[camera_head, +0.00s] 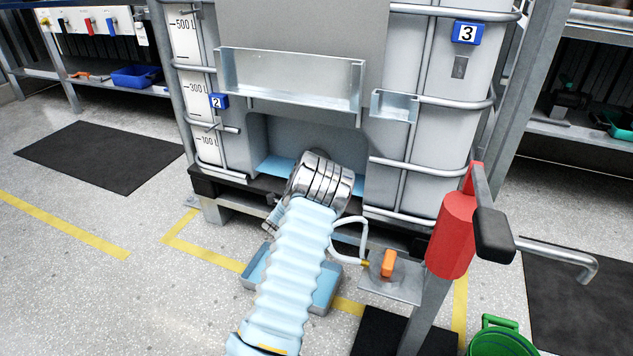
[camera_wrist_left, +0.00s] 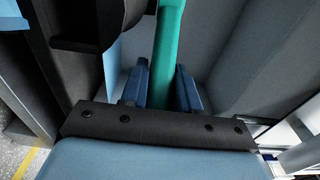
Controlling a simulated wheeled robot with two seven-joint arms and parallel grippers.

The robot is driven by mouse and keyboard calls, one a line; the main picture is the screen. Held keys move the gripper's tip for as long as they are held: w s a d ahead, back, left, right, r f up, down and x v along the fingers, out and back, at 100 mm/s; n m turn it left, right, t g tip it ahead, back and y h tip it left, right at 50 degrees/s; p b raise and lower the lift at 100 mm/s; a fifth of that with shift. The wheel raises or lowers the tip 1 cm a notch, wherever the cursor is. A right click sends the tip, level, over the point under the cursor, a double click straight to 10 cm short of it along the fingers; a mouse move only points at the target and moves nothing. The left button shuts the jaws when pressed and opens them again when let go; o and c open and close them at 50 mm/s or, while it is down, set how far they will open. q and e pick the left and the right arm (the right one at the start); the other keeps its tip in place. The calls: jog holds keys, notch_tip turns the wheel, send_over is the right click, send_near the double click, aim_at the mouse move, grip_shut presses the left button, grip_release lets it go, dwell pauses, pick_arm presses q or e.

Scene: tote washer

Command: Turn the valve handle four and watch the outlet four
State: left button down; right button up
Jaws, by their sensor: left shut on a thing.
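In the left wrist view my left gripper (camera_wrist_left: 161,66) has its two blue fingers on either side of a teal bar (camera_wrist_left: 169,25) and is shut on it. The bar runs upward out of the picture, and I cannot read a number on it. In the head view a ribbed light-blue sleeve with shiny metal rings, my arm, reaches into the recess (camera_head: 268,135) of a grey tank (camera_head: 435,150). It hides the gripper and bar there. I cannot identify outlet four. My right gripper is not in view.
A light-blue tray (camera_head: 327,286) lies below the arm. An orange lever (camera_head: 388,263) sits on a metal plate beside a white hose (camera_head: 348,243). A red cylinder (camera_head: 452,236) with a black grip stands right, above a green bucket (camera_head: 500,338).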

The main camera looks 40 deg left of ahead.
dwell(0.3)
pick_arm(q)
jog(key=c, duration=0.9)
grip_release()
jog(key=v, duration=1.3)
jog(key=shift+s+f, duration=0.1)
jog(key=shift+s, duration=0.3)
